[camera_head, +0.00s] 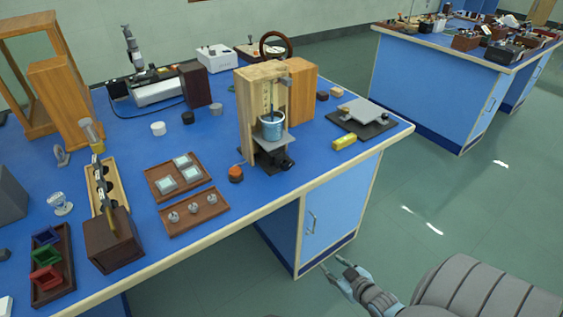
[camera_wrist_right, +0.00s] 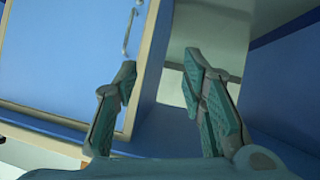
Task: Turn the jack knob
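A small jack with a grey top plate (camera_head: 276,143) stands inside a wooden frame (camera_head: 248,120) near the right part of the blue bench. A blue-grey beaker (camera_head: 271,127) rests on the plate. A dark round part, seemingly the jack knob (camera_head: 287,164), shows at the jack's lower right; its details are too small to tell. My right gripper (camera_head: 334,264) is open and empty, low in front of the bench's cabinet and apart from the jack. In the right wrist view, its fingers (camera_wrist_right: 160,72) are spread with nothing between them. My left gripper is in neither view.
An orange-topped dark object (camera_head: 236,174) sits left of the jack. A yellow block (camera_head: 344,142) and a grey plate on a dark base (camera_head: 361,112) stand to the right. Trays (camera_head: 194,211) lie left. The bench's front edge (camera_head: 340,165) lies between my right gripper and the jack.

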